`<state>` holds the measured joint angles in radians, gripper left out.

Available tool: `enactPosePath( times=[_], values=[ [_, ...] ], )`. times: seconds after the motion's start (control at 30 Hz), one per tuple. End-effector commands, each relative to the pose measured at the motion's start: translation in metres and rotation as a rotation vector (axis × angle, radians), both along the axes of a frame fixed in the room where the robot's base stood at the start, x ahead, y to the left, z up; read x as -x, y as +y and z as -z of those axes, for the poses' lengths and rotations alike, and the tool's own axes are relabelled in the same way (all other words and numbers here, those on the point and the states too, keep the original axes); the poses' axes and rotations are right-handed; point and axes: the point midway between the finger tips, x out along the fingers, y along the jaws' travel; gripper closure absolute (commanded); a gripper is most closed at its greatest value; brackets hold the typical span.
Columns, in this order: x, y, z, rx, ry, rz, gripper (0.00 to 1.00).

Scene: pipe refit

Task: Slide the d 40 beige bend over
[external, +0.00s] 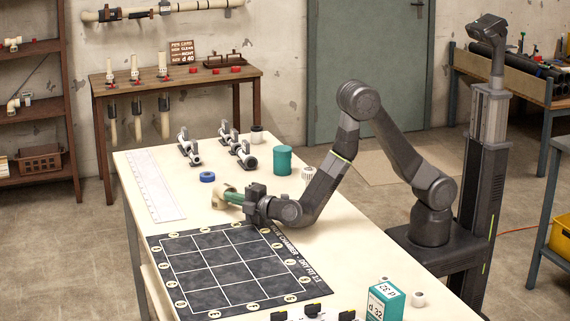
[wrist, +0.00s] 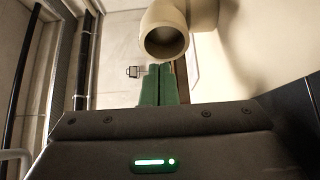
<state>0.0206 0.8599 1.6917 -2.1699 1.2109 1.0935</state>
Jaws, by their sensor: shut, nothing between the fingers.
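The beige bend (external: 221,194) lies on the table, just beyond the far edge of the black grid mat. In the wrist view the bend (wrist: 167,38) is above the fingertips, with its round open end facing the camera. My gripper (external: 232,197) is low over the table, with its green fingers reaching to the bend in the external view. In the wrist view the two green fingers (wrist: 158,86) are pressed together with nothing between them. I cannot tell whether the fingertips touch the bend.
The grid mat (external: 229,276) lies nearer the camera. A blue ring (external: 207,177), a teal cylinder (external: 282,160) and pipe clamps (external: 238,149) stand farther back. A clear ruler strip (external: 154,187) lies along the left. A teal d 32 box (external: 386,303) stands at the front right.

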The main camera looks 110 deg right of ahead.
Motion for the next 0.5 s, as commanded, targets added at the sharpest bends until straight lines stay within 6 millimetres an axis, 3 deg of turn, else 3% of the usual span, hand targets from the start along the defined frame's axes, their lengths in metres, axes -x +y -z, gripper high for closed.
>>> enactPosePath(
  times=[0.5],
  values=[
    [0.0009, -0.0077, 0.0023, -0.001, 0.0, 0.002, 1.0]
  ],
)
